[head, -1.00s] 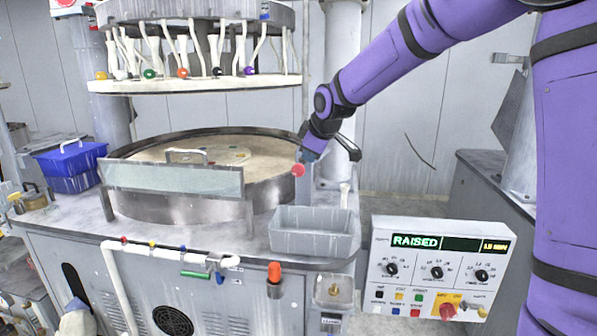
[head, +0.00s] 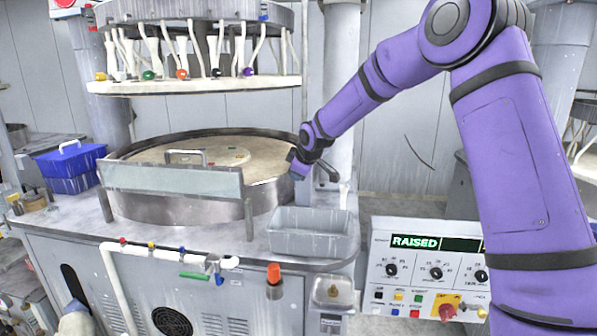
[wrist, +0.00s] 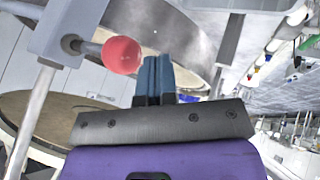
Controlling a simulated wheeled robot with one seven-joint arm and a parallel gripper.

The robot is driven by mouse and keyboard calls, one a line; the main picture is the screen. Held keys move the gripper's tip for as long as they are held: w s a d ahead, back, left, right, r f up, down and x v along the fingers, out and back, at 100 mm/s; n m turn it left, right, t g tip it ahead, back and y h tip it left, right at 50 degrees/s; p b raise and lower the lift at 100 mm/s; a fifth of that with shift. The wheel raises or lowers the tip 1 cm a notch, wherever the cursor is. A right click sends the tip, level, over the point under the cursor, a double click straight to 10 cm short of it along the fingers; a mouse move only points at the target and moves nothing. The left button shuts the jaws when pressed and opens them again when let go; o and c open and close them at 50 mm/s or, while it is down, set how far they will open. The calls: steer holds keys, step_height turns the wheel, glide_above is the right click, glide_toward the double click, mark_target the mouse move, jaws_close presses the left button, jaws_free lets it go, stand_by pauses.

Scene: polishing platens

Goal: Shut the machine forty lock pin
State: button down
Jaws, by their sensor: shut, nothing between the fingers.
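A red round knob (wrist: 122,55) on a short metal rod sticks out of a grey block (wrist: 62,28) on a post in the wrist view. It looks like the lock pin. A short length of rod shows between knob and block. In the head view the knob is hidden by my gripper (head: 297,166), which is at the right rim of the round platen tub. In the wrist view my gripper's blue fingers (wrist: 155,68) are together and empty, just right of the knob. I cannot tell whether they touch it.
The platen tub (head: 165,208) has a clear splash panel (head: 172,180) in front. A grey tray (head: 311,243) sits below my gripper. The control box (head: 420,262) reads RAISED. The upper carrier with hoses (head: 195,85) hangs above the tub. A blue bin (head: 68,170) stands left.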

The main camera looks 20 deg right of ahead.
steer(key=shift+w+d, duration=0.2)
steer(key=shift+w, duration=0.3)
steer(key=shift+w+d, duration=0.15)
steer(key=shift+w, duration=0.3)
steer(key=w, duration=0.1)
steer(key=w+d, duration=0.1)
steer(key=w, duration=0.1)
steer(key=w+d, duration=0.1)
steer(key=shift+w+d, duration=0.1)
steer(key=shift+w, duration=0.3)
steer(key=shift+w+d+r, duration=0.1)
steer(key=shift+w+d, duration=0.05)
